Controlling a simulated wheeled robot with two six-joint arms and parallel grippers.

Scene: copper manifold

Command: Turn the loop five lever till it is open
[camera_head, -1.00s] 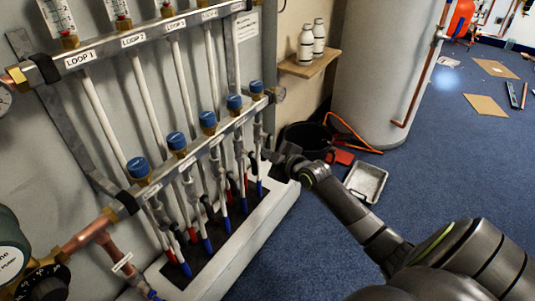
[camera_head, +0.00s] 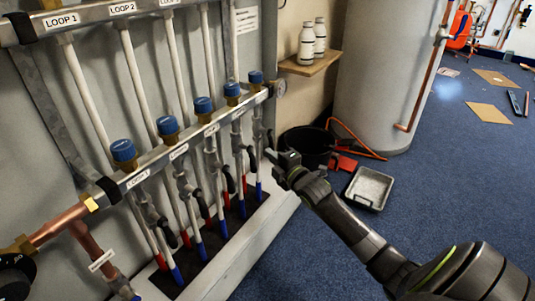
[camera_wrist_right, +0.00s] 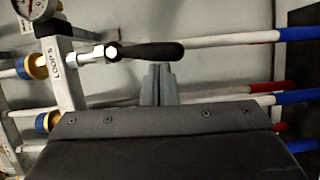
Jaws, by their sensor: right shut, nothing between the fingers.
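The loop five lever (camera_wrist_right: 150,50) is a black handle on a silver valve nut, beside the LOOP 5 label (camera_wrist_right: 57,66) in the right wrist view. There it lies roughly along the direction of the white pipes. In the head view the loop five blue cap (camera_head: 255,77) is the farthest on the lower manifold rail (camera_head: 221,122); its lever is small and hard to make out. My right gripper (camera_head: 270,155) is shut and empty, just right of the loop five pipe. In the wrist view its fingertips (camera_wrist_right: 159,70) are just below the handle's free end; I cannot tell whether they touch.
Several other valves with blue caps (camera_head: 123,150) line the rail toward the near left. A black bucket (camera_head: 306,146) and a grey tray (camera_head: 369,188) stand on the floor behind and right of my gripper. Two white bottles (camera_head: 307,47) stand on a wooden shelf (camera_head: 311,64).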

